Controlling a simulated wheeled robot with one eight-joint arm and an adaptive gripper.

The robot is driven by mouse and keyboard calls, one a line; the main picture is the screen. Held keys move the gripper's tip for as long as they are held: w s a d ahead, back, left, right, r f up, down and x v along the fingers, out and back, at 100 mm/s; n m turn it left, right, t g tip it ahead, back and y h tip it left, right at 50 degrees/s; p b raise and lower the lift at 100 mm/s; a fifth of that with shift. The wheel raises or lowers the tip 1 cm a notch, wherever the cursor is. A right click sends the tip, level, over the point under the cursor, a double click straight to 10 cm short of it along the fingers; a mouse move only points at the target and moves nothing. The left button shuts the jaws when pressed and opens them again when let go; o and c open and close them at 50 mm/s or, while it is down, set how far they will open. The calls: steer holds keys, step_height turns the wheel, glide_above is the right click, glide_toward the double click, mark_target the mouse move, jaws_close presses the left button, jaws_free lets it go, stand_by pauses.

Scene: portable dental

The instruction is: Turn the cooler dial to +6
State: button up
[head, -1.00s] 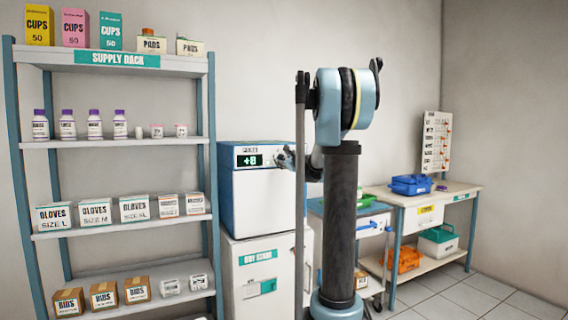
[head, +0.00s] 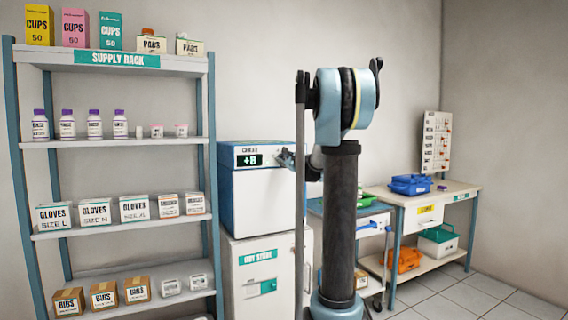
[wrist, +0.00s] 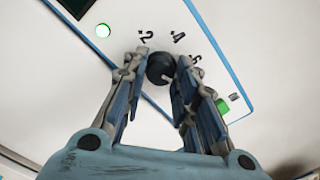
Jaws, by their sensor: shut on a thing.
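The cooler (head: 262,205) is a white-fronted box with blue sides, standing on a white cabinet. Its small dark display (head: 249,160) shows a green plus sign and a digit that looks like 8 or 0, too small to be sure. The black round dial (wrist: 160,68) is between my fingertips in the wrist view, with marks +2, +4 and +6 around it from upper left to right. A pale line shows on the dial's lower right edge. My gripper (wrist: 161,62) is shut on the dial.
A supply rack (head: 118,59) with boxes and bottles stands close on the cooler's left. A white cabinet (head: 262,285) is under the cooler. A workbench (head: 450,189) with a blue bin (head: 411,185) stands to the right. Bare floor shows at lower right.

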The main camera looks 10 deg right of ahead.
steer(key=n, duration=0.4)
steer(key=shift+s+a+n, duration=0.1)
steer(key=shift+n, duration=2)
steer(key=o, duration=1.1)
steer(key=v, duration=1.1)
steer(key=shift+s, duration=0.3)
